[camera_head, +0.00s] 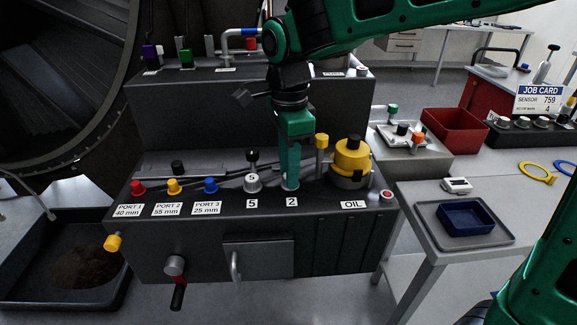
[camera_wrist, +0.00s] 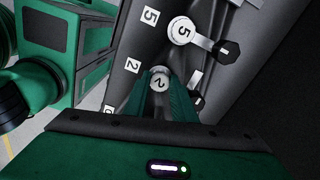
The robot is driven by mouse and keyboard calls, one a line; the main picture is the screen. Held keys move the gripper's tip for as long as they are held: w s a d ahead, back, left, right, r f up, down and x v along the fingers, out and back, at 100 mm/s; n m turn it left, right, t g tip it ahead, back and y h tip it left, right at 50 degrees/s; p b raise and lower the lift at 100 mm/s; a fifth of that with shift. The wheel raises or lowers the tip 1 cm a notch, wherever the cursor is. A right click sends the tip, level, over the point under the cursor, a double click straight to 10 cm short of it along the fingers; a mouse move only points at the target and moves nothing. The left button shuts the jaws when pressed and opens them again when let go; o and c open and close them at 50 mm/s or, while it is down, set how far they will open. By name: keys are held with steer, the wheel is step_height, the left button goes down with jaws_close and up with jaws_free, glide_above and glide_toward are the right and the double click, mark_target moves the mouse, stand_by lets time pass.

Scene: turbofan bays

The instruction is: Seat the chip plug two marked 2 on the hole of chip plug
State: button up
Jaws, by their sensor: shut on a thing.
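Chip plug two, a pale round plug marked 2 (camera_wrist: 160,81), sits between my gripper's fingers in the wrist view. My gripper (camera_head: 290,176) points straight down and is shut on it, at the label 2 (camera_head: 292,202) on the dark bench top. In the head view only a pale lower part of the plug (camera_head: 290,186) shows below the green fingers. The hole is hidden under the plug and fingers. I cannot tell whether the plug is fully down or slightly above the surface.
A plug marked 5 (camera_head: 252,183) with a black knob behind it stands just left. A yellow-topped post (camera_head: 321,148) and the yellow oil cap (camera_head: 352,158) stand close right. Red, yellow (camera_head: 174,187) and blue port caps line the left. A grey tray with a blue bin (camera_head: 466,218) is further right.

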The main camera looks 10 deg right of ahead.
steer(key=o, duration=1.1)
steer(key=shift+o, duration=0.5)
steer(key=o, duration=0.3)
steer(key=shift+w+r, duration=0.15)
steer(key=shift+r, duration=1.55)
steer(key=shift+c, duration=0.4)
steer(key=shift+o, duration=0.6)
steer(key=shift+r, duration=1.8)
